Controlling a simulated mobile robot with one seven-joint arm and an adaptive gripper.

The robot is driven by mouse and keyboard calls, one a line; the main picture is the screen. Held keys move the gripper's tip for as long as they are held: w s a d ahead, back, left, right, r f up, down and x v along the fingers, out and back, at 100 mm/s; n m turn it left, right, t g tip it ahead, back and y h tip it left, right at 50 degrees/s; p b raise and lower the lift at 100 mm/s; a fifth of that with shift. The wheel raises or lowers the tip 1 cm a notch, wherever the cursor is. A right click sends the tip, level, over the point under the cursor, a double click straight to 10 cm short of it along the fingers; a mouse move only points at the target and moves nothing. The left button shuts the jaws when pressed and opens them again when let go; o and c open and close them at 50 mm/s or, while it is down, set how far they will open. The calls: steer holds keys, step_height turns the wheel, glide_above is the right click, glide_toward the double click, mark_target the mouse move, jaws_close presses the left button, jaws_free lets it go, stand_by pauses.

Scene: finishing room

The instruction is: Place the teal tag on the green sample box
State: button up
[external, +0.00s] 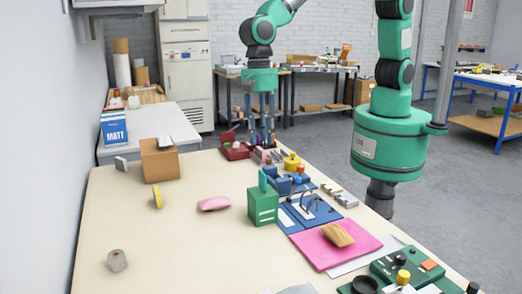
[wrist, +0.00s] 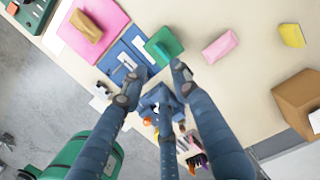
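The green sample box (external: 263,208) stands on the cream table near its middle, with white label marks on its front. A small upright teal piece, which looks like the teal tag (external: 262,179), shows at the top of the box; it appears to stand on it, but I cannot be sure of the contact. The box also shows in the wrist view (wrist: 164,44), where the tag is hard to separate from it. My gripper (external: 262,142) hangs fingers down beyond the box, with its blue fingers spread and nothing seen between them. In the wrist view my gripper (wrist: 155,84) reaches toward the box.
A blue holder (external: 290,185) with coloured parts and a blue board (external: 312,212) stand right of the box. A pink mat (external: 318,248) bears a tan block. A pink block (external: 214,203) and a cardboard box (external: 160,160) lie left. The left front table is mostly clear.

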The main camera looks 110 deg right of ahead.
stand_by(0.4)
steer(key=s+d+r+n+t, duration=0.1)
steer(key=s+d+r+n, duration=0.35)
steer(key=s+r, duration=0.5)
steer(key=s+d+r+n+t, duration=0.2)
steer(key=s+d+r+n, duration=0.3)
steer(key=r, duration=0.7)
steer(key=s+d+r+n+t, duration=0.1)
steer(key=s+d+n, duration=0.1)
steer(key=s, duration=0.6)
steer(key=s+d+r+n+h, duration=0.1)
steer(key=s+d+r+n, duration=0.1)
steer(key=s, duration=0.6)
steer(key=s+d+r+n+t, duration=0.1)
steer(key=s+d+n, duration=0.3)
steer(key=s, duration=0.4)
steer(key=shift+s+r+t, duration=0.2)
steer(key=shift+r+t, duration=0.1)
steer(key=shift+r, duration=0.05)
steer(key=shift+n, duration=0.25)
step_height(320, 180, down, 8)
steer(key=b, duration=0.7)
steer(key=shift+r+b, duration=0.15)
steer(key=shift+b, duration=0.25)
